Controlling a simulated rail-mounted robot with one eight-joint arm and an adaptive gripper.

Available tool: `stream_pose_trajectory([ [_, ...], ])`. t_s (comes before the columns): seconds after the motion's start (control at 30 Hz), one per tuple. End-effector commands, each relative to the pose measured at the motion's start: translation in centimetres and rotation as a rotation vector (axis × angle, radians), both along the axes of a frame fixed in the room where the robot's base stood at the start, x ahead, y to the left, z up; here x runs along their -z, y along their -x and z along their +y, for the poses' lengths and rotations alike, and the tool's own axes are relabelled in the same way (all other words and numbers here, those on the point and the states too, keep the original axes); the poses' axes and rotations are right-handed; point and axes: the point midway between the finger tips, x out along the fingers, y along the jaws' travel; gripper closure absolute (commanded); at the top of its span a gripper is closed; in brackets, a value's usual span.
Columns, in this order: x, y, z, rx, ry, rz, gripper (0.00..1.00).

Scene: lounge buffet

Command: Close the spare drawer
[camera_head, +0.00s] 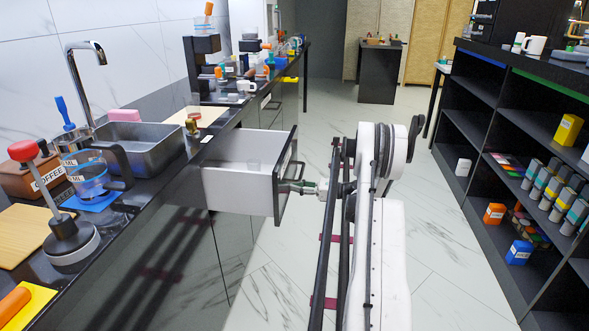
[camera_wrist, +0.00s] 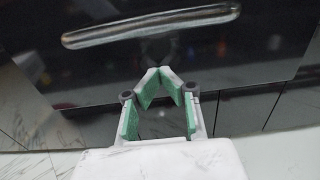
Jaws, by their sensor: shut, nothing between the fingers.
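The open drawer (camera_head: 242,178) sticks out from the black counter on the left in the head view. Its inside and side are white and its front is dark with a bar handle (camera_head: 292,178). A small pale object seems to lie in it. My gripper (camera_head: 290,187) is at the outer face of the drawer front, by the handle. In the wrist view the dark drawer front (camera_wrist: 210,60) fills the upper part, with the silver handle (camera_wrist: 150,27) above my fingertips (camera_wrist: 160,72). The fingertips are together with nothing between them. Whether they touch the front I cannot tell.
The counter carries a metal basin (camera_head: 140,147), a glass jug (camera_head: 88,172) and a plunger-like tool (camera_head: 65,220). A black shelf unit (camera_head: 480,95) stands on the right. The marble floor (camera_head: 450,250) between them is clear.

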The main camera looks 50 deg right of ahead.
Motion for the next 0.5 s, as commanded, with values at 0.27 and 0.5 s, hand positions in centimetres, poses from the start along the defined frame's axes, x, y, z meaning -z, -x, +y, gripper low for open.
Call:
stream_pose_trajectory([
  [0.27, 0.0, -0.1, 0.1, 0.000, 0.000, 0.000, 1.00],
  [0.5, 0.1, -1.6, 0.9, -0.001, 0.000, 0.000, 1.00],
])
